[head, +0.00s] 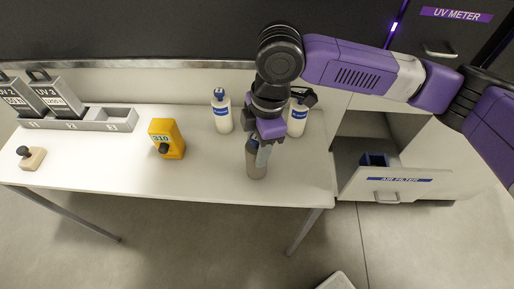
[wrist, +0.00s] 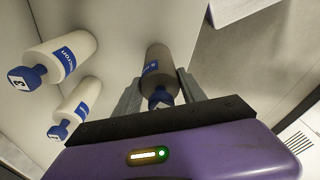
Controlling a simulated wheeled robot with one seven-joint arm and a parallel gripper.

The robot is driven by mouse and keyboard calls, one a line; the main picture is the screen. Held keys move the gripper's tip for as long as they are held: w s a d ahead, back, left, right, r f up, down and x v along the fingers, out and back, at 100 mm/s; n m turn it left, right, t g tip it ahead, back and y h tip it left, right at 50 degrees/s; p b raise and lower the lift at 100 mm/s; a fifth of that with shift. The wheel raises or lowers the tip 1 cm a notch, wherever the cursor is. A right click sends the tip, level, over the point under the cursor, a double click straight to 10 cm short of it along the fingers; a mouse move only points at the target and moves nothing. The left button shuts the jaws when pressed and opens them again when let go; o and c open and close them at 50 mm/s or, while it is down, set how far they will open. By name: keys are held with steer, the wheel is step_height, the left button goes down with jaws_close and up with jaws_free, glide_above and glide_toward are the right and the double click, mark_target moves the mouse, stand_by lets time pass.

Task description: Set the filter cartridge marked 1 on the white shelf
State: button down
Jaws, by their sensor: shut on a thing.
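My gripper (wrist: 160,90) is shut on a grey-brown filter cartridge (wrist: 160,58) with a blue cap and blue label, near the right end of the white table. The mark on its cap is partly hidden, and I cannot read it surely. In the head view the held cartridge (head: 256,163) is upright below my gripper (head: 262,137); whether its base touches the table is unclear. Two white cartridges with blue caps stand behind it, one to the left (head: 222,117) and one to the right (head: 297,121). One cap (wrist: 25,78) reads 3. I cannot single out a white shelf.
An open drawer labelled AIR FILTER (head: 390,190) holds a blue piece (head: 374,160) at the right. A yellow device (head: 166,139), a grey slotted tray (head: 118,116) and a black-knobbed block (head: 32,160) are on the white table (head: 110,165). The front middle of the table is clear.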

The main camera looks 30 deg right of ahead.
steer(key=shift+f, duration=0.7)
steer(key=shift+f, duration=0.15)
steer(key=c, duration=0.7)
jaws_free()
steer(key=shift+o, duration=0.2)
steer(key=r, duration=0.4)
steer(key=d+r, duration=0.1)
steer(key=r, duration=0.3)
steer(key=r+b, duration=0.1)
steer(key=r, duration=0.3)
steer(key=shift+s+d+r, duration=0.15)
steer(key=shift+s+d, duration=0.1)
steer(key=shift+d, duration=0.1)
